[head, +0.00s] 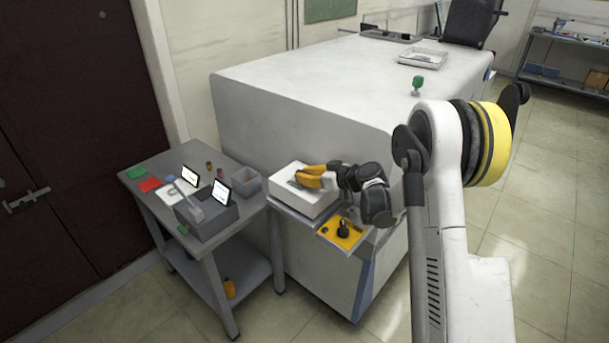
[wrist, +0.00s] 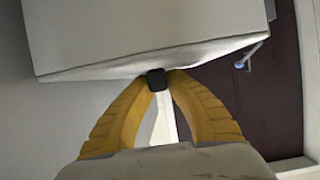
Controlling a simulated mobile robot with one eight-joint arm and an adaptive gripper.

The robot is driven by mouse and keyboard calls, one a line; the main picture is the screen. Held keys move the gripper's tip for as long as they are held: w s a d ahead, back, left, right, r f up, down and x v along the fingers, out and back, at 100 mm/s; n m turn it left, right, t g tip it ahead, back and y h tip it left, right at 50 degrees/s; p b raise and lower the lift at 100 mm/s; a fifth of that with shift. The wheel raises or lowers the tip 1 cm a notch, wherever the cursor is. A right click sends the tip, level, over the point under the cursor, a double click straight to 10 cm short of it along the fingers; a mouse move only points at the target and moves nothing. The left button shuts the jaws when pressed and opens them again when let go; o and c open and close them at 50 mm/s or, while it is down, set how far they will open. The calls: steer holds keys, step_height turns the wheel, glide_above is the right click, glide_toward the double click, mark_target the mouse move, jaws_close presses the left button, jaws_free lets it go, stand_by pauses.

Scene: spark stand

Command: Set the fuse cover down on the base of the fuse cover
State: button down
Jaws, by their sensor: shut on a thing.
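My gripper (head: 300,180), with yellow fingers, reaches left over the white box (head: 303,203) at the front of the large machine. In the wrist view its fingertips (wrist: 159,82) are shut on a small black piece, which I take to be the fuse cover (wrist: 157,79). In the head view the piece is too small to make out. The base of the fuse cover cannot be told for sure. A yellow panel (head: 327,233) with black parts (head: 343,229) lies below and right of the gripper, apart from the fingertips.
A grey side table (head: 133,182) with screens and small boxes stands to the left. The large white machine (head: 290,80) fills the space behind. In the wrist view a pale box-like body (wrist: 150,35) is close ahead, with a dark door (wrist: 255,95) beyond.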

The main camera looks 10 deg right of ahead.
steer(key=shift+f+b, duration=0.65)
steer(key=shift+f, duration=0.25)
steer(key=c, duration=1.4)
jaws_free()
steer(key=shift+o, duration=0.2)
steer(key=v, duration=1.2)
steer(key=s+a+r+m+g+h, duration=0.2)
steer(key=s+a+r, duration=0.2)
steer(key=s, duration=0.3)
steer(key=s+a+r+m+g+h, duration=0.15)
steer(key=s+a+r, duration=0.25)
steer(key=s, duration=0.4)
steer(key=s+d+m+h, duration=0.1)
steer(key=s+m+h, duration=0.2)
steer(key=s, duration=1.5)
steer(key=shift+d+f+m+h, duration=0.2)
steer(key=shift+f+m+h, duration=0.15)
steer(key=shift+h, duration=0.4)
